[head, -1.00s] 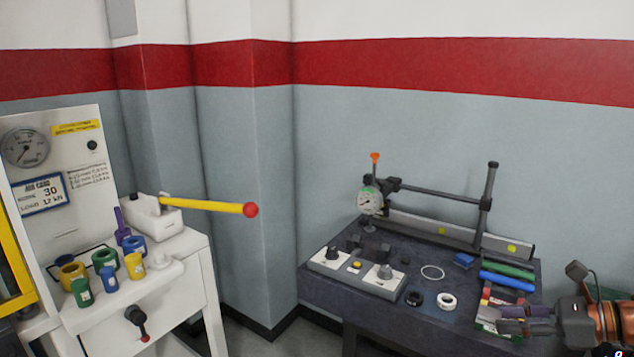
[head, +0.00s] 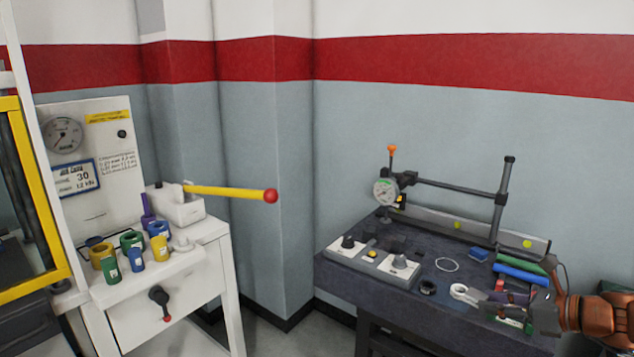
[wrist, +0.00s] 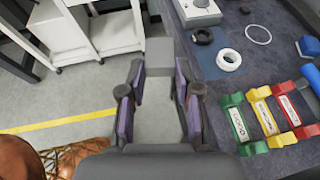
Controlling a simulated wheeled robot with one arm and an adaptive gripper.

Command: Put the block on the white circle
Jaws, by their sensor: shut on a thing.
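A grey block (wrist: 158,57) is between the fingertips of my gripper (wrist: 157,95) in the wrist view, and the jaws are shut on it. The white circle is a thin outline (head: 447,265) on the dark table top; it also shows in the wrist view (wrist: 258,34), up and right of my gripper. In the head view my gripper (head: 482,297) is at the front right of the table, right of and nearer than the circle. The block is hard to make out there.
A thick white ring (wrist: 228,59) and a black ring (wrist: 203,37) lie near the circle. Red, yellow and green blocky pieces (wrist: 265,112) and a blue piece (head: 479,254) are to the right.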

